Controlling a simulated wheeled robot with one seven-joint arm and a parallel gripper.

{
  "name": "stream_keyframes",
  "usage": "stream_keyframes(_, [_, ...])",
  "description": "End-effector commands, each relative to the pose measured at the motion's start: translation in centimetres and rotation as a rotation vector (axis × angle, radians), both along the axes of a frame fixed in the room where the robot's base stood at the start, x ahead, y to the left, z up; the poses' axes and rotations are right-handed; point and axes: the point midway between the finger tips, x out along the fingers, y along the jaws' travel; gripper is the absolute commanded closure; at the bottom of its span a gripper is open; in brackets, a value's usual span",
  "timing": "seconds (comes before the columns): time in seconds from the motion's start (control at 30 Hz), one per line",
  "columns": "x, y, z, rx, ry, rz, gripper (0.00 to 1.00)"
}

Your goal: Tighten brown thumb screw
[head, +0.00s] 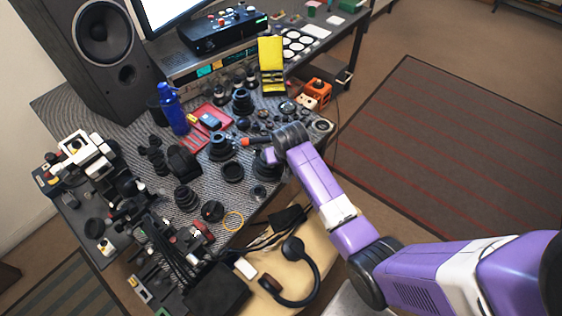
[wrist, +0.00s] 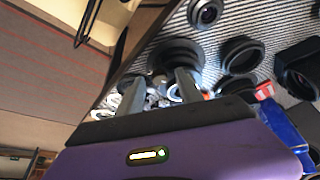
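I cannot pick out a brown thumb screw in either view. My gripper shows in the wrist view (wrist: 161,92), its two grey fingers spread apart. Small silvery parts (wrist: 158,100) and a pale ring (wrist: 175,93) show between and behind the fingers; I see nothing clamped. A black stepped lens ring (wrist: 178,56) lies just beyond the fingertips. In the head view my arm reaches over the right edge of the crowded table, and its wrist mostly hides the gripper and what is under it.
Dark lens barrels (head: 186,198) and rings (head: 232,172) crowd the grey ribbed mat. A blue bottle (head: 172,108), a red tray (head: 196,138), a yellow stand (head: 271,62) and an orange block (head: 318,92) stand around. Headphones (head: 296,272) lie at the front. The floor to the right is clear.

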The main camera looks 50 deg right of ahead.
Motion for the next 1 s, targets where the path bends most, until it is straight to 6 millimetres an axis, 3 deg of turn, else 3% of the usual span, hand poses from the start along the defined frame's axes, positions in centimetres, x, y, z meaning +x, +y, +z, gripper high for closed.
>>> stream_keyframes(0.27, [-0.2,0.2,0.7,0.0,-0.001,0.0,0.57])
stream_keyframes(0.7, [-2.1,1.5,6.3,0.0,-0.002,0.0,0.57])
stream_keyframes(1.0, [-2.5,1.7,7.2,0.001,0.001,0.0,0.57])
